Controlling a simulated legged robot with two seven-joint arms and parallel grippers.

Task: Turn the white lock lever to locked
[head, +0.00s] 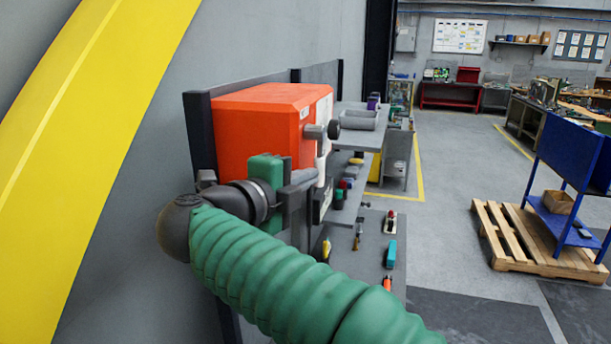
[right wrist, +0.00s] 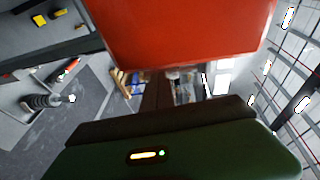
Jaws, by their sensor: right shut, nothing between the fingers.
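The orange-red actuator box (head: 262,125) is mounted on a dark panel by the grey wall. A dark round knob (head: 333,129) sticks out from its right-hand face. A white piece (head: 321,170) shows below the knob, just beyond my gripper; it looks like the lock lever, but its setting cannot be read. My right gripper (head: 302,184) is in front of the box's lower part, shut and empty. In the right wrist view, the box (right wrist: 185,35) fills the top, above my dark fingers (right wrist: 165,95); the lever cannot be made out. My left gripper is not in view.
A grey shelf (head: 375,222) below the box carries several small tools. A blue cart (head: 570,165) stands on a wooden pallet (head: 520,245) to the right. The grey floor (head: 450,240) between is open. A yellow band (head: 85,150) crosses the wall at left.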

